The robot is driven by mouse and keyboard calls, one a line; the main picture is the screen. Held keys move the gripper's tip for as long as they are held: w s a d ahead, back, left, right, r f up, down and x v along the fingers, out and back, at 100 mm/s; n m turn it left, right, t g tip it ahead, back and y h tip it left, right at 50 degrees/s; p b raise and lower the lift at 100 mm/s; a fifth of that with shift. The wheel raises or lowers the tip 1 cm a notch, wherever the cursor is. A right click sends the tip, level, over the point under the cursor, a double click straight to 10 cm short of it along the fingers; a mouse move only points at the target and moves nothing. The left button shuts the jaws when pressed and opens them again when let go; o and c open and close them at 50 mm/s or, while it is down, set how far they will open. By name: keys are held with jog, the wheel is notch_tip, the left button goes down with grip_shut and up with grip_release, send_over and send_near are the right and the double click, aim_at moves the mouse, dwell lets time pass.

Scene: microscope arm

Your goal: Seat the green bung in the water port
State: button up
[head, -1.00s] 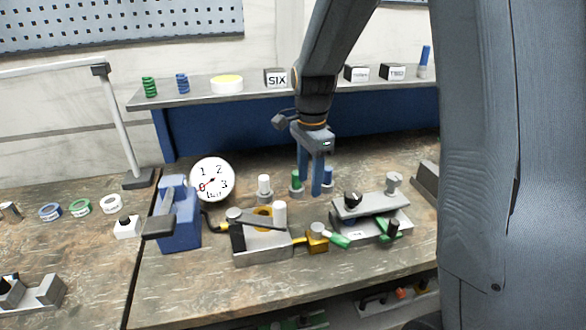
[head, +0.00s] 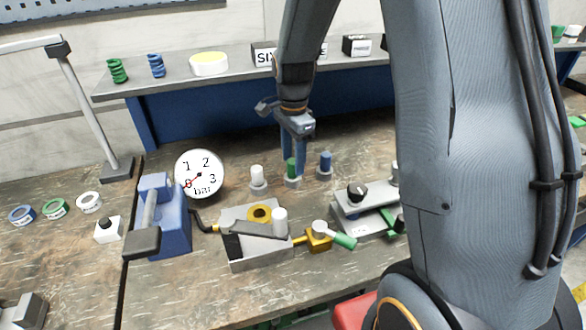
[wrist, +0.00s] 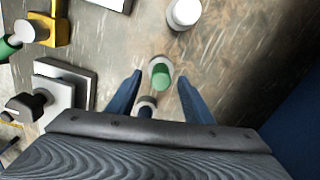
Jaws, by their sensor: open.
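The green bung (head: 291,167) stands upright in a small grey holder (head: 291,182) on the bench, between a white bung (head: 257,173) and a blue bung (head: 325,160). My gripper (head: 293,170) is open, pointing down with its blue fingers at the green bung. In the wrist view the green bung (wrist: 162,77) shows between and slightly beyond the fingertips of my gripper (wrist: 160,88); contact cannot be told. A grey block (head: 256,249) with a yellow ring (head: 260,213) stands nearer. I cannot tell which opening is the water port.
A pressure gauge (head: 199,174) and a blue clamp-like device (head: 170,215) stand left. A brass valve (head: 318,238) with a green handle sits beside the block. A grey plate fixture (head: 365,205) is at right. A raised shelf (head: 225,78) runs behind.

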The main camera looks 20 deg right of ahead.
aim_at(293, 172)
jog(key=shift+f+p, duration=0.35)
jog(key=shift+f, duration=1.05)
grip_shut()
jog(key=shift+r, duration=0.15)
